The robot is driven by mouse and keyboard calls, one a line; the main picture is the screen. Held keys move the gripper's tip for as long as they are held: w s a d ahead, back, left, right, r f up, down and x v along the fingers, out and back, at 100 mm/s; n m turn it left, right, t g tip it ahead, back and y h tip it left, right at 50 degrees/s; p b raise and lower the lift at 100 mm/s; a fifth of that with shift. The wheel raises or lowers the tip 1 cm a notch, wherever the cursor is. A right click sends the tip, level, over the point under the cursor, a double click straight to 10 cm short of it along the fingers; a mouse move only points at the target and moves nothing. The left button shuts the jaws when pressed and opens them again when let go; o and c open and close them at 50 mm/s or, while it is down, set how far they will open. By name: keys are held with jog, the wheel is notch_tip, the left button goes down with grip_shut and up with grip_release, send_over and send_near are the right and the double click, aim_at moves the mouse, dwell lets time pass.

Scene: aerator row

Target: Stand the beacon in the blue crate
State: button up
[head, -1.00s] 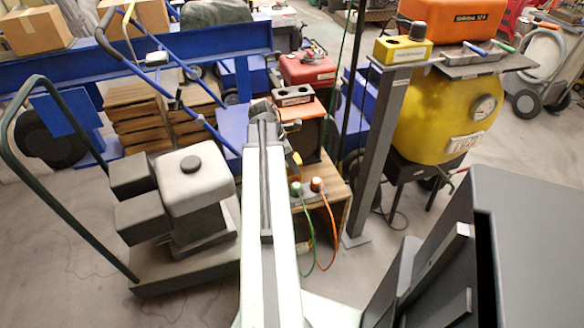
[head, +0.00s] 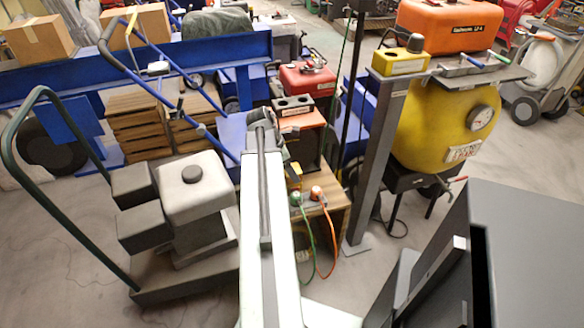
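My pale arm reaches forward from the bottom middle, and my gripper (head: 264,118) is at its far end, small and dark. Its fingers cannot be made out, so I cannot tell whether it is open or holds anything. I cannot pick out the beacon for sure. A small orange-topped piece (head: 316,193) with an orange cable and a green one (head: 296,199) with a green cable sit on a wooden box, right of my arm. Blue box-like shapes (head: 360,98) show behind the grey post, but I cannot tell whether one is the blue crate.
A grey machine (head: 196,186) stands on a green-handled trolley at left. A grey post (head: 374,165) with a yellow box (head: 400,62) on top and a yellow tank (head: 430,125) stand at right. A dark panel (head: 535,250) fills the lower right. Bare floor shows at lower left.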

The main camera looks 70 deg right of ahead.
jog(key=p+v, duration=0.8)
jog(key=v, duration=0.2)
jog(key=shift+r+p, duration=0.4)
jog(key=shift+o, duration=0.4)
notch_tip(320, 180, down, 6)
jog(key=b, duration=0.6)
jog(key=shift+s+d, duration=0.25)
jog(key=shift+s, duration=0.25)
jog(key=shift+b+x, duration=1)
jog(key=shift+x, duration=0.1)
jog(key=b+x, duration=0.4)
jog(key=x, duration=0.1)
jog(key=shift+s+d+f+b, duration=0.1)
jog(key=shift+s+d+b, duration=0.05)
jog(key=shift+d+b, duration=0.2)
jog(key=shift+r, duration=0.2)
jog(key=shift+c, duration=0.3)
grip_shut()
